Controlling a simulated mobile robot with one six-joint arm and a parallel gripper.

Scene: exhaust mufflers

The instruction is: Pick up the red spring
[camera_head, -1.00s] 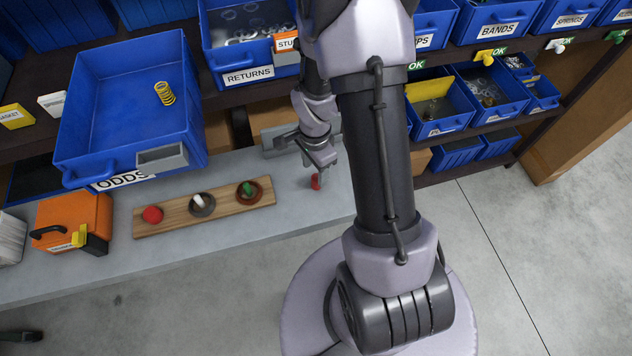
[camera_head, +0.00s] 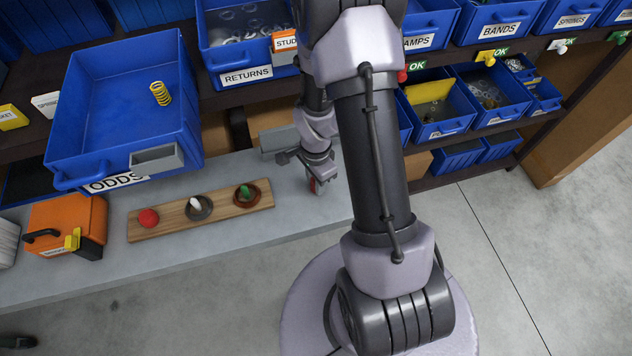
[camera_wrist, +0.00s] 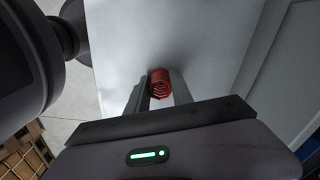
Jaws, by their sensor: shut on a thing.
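The red spring (camera_wrist: 160,84) is between the two fingers of my gripper (camera_wrist: 158,90) in the wrist view, with a finger against each side. My gripper is shut on it. In the head view my gripper (camera_head: 317,186) is low over the grey bench, right of the wooden board. Only a small bit of the red spring (camera_head: 312,185) shows there, the rest hidden by the fingers. I cannot tell whether the spring touches the bench.
A wooden board (camera_head: 172,217) with a red knob and two small ringed pieces lies left of my gripper. A blue ODDS bin (camera_head: 110,160) holds a yellow spring (camera_head: 160,93). An orange case (camera_head: 62,222) stands at the left. Blue bins line the shelves behind.

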